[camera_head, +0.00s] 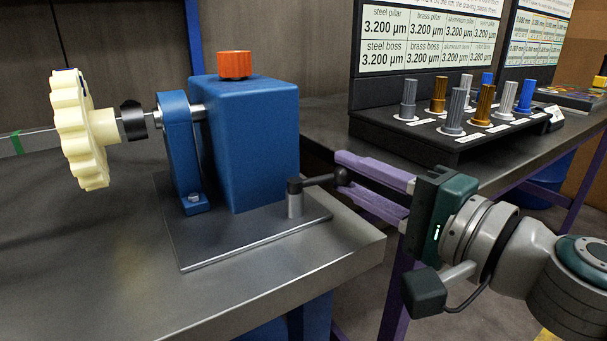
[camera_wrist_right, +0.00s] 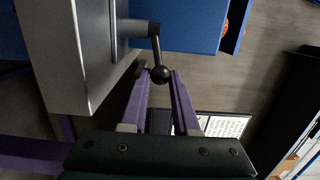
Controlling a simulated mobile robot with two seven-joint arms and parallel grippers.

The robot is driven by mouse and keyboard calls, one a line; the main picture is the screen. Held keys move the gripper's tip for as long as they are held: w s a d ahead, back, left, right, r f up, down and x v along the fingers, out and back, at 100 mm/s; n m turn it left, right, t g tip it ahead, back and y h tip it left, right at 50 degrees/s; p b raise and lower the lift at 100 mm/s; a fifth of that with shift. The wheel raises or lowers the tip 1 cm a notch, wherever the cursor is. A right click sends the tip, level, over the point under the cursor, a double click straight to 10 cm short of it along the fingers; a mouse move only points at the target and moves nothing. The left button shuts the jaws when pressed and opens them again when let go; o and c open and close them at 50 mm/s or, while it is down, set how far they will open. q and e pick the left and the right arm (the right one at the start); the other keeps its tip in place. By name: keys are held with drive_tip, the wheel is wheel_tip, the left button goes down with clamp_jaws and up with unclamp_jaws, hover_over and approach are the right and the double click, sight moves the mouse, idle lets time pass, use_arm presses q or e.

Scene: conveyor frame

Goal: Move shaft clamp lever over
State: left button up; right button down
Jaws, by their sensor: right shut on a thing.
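The shaft clamp lever (camera_head: 320,181) is a dark arm with a black ball knob. It rises from a grey post (camera_head: 295,203) on the base plate and points right, toward my right gripper (camera_head: 343,174). The purple fingers of the right gripper are shut on the knob end, one on each side. In the right wrist view the lever (camera_wrist_right: 156,51) ends in its black ball between the fingertips (camera_wrist_right: 160,76). The blue housing (camera_head: 250,140) with an orange cap stands behind the lever. My left gripper is not in view.
A cream toothed wheel (camera_head: 75,130) sits on the shaft at the left, beside the blue bearing bracket (camera_head: 180,140). A black rack (camera_head: 440,138) with several metal pillars stands on the bench at the back right. A gap separates the two benches.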

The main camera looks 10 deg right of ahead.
drive_tip(key=shift+w+d+f, duration=0.1)
drive_tip(key=shift+w, duration=0.75)
drive_tip(key=shift+w+b, duration=0.25)
drive_tip(key=shift+b, duration=0.1)
drive_tip(key=c, duration=0.6)
unclamp_jaws()
